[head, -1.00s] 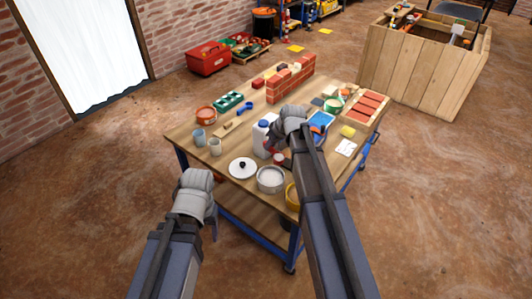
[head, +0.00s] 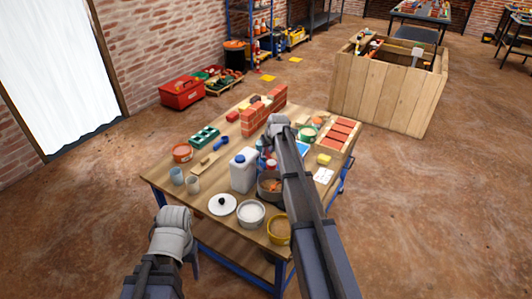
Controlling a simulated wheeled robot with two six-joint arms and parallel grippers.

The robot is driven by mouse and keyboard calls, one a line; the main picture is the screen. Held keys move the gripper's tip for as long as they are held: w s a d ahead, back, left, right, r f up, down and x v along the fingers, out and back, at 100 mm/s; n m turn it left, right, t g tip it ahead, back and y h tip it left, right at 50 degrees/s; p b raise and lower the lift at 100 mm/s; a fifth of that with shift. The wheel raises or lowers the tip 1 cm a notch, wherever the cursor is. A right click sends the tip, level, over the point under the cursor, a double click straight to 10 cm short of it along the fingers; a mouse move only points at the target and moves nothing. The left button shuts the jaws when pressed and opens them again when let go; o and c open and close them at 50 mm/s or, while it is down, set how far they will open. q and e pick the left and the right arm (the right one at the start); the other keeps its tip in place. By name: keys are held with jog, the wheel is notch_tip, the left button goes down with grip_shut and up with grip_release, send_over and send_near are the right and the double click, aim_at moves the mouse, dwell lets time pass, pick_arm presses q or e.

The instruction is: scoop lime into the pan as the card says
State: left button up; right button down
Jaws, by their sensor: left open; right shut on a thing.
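A metal tub of white powder (head: 251,214), possibly the lime, stands near the table's front edge. A dark pan (head: 269,188) with something orange-brown in it is behind it, partly covered by my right arm. A white card (head: 323,175) lies at the table's right side; its marks are too small to read. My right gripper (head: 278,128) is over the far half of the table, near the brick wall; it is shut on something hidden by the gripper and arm. My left gripper (head: 185,247) is open, low in front of the table's left front edge.
A white jug (head: 243,172) with a blue cap stands left of the pan. A small brick wall (head: 264,112) stands at the back. A wooden crate (head: 385,95) is beyond.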

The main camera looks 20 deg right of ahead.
aim_at(270, 159)
jog(key=shift+s+b, duration=0.3)
jog(key=shift+s+a+f+t+b, duration=0.1)
jog(key=shift+s+f+t+b, duration=0.2)
jog(key=shift+t+b, duration=0.45)
jog(key=t+b, duration=0.1)
jog(key=b, duration=0.1)
jog(key=s+t+b, duration=0.1)
jog(key=t+b, duration=0.1)
jog(key=b, duration=0.1)
jog(key=shift+f+t+b, duration=0.25)
jog(key=shift+f+b, duration=0.1)
jog(key=shift+f, duration=0.05)
jog(key=t+b, duration=0.1)
jog(key=b, duration=0.1)
jog(key=s+t+b, duration=0.1)
jog(key=t+b, duration=0.1)
jog(key=b, duration=0.1)
jog(key=shift+s+f+b, duration=0.25)
jog(key=shift+f+b, duration=0.1)
jog(key=s+t+b, duration=0.1)
jog(key=t+b, duration=0.1)
jog(key=b, duration=0.2)
jog(key=shift+s+r, duration=0.15)
jog(key=shift+s+r+t+b, duration=0.15)
jog(key=shift+s+t+b, duration=0.1)
jog(key=shift+t+b, duration=0.4)
jog(key=shift+r, duration=0.15)
